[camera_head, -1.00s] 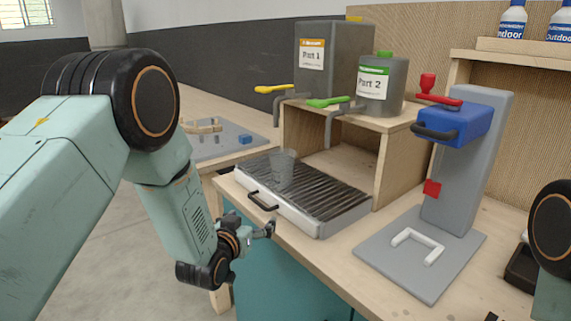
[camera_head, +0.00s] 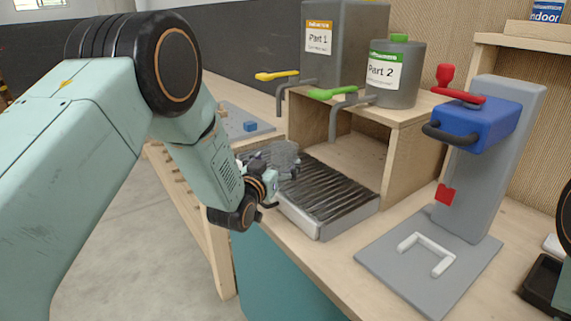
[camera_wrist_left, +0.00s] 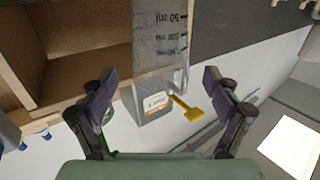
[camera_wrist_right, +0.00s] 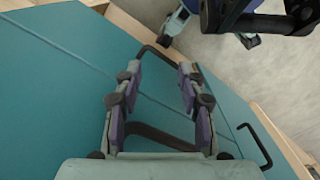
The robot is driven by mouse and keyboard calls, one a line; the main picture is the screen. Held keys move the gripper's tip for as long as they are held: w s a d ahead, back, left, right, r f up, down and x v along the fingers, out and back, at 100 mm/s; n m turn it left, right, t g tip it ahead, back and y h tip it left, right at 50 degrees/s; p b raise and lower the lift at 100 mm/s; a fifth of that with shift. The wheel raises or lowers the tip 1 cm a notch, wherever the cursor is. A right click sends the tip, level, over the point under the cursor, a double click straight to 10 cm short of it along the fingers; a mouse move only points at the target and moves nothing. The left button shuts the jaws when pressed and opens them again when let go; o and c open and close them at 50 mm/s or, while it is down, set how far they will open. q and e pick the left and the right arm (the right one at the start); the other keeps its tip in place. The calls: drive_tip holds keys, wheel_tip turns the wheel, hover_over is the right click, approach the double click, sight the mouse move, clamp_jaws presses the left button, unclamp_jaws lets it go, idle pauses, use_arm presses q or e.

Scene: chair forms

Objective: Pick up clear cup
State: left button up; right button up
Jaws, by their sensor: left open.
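The clear cup (camera_head: 285,154) stands on the slatted drip tray (camera_head: 330,189) in the head view, partly hidden by my left gripper (camera_head: 284,170). In the left wrist view the cup (camera_wrist_left: 160,45) shows grey measuring marks and appears upside down in the picture. My left gripper (camera_wrist_left: 159,78) is open, its fingers apart on either side of the cup's line, with visible gaps to both. I cannot tell how deep the cup sits between them. My right gripper (camera_wrist_right: 159,75) is open and empty in front of a teal cabinet front.
Part 1 (camera_head: 345,50) and Part 2 (camera_head: 395,75) dispensers stand on a wooden shelf (camera_head: 410,108) behind the tray, with yellow and green levers overhanging. A blue and grey press (camera_head: 490,135) stands right. A black cabinet handle (camera_wrist_right: 255,145) shows in the right wrist view.

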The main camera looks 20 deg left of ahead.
sight(288, 150)
use_arm(q)
drive_tip(key=shift+w+a+f, duration=0.1)
drive_tip(key=shift+w+a, duration=0.15)
drive_tip(key=shift+w, duration=0.1)
drive_tip(key=w, duration=0.2)
drive_tip(key=w+d, duration=0.1)
drive_tip(key=shift+w+d, duration=0.15)
drive_tip(key=shift+w, duration=0.5)
drive_tip(key=shift+w+a+f, duration=0.15)
drive_tip(key=shift+a, duration=0.25)
drive_tip(key=shift+d, duration=0.35)
drive_tip(key=c, duration=0.4)
drive_tip(key=shift+a, duration=0.3)
drive_tip(key=c, duration=0.4)
drive_tip(key=shift+d, duration=0.15)
drive_tip(key=shift+c, duration=0.5)
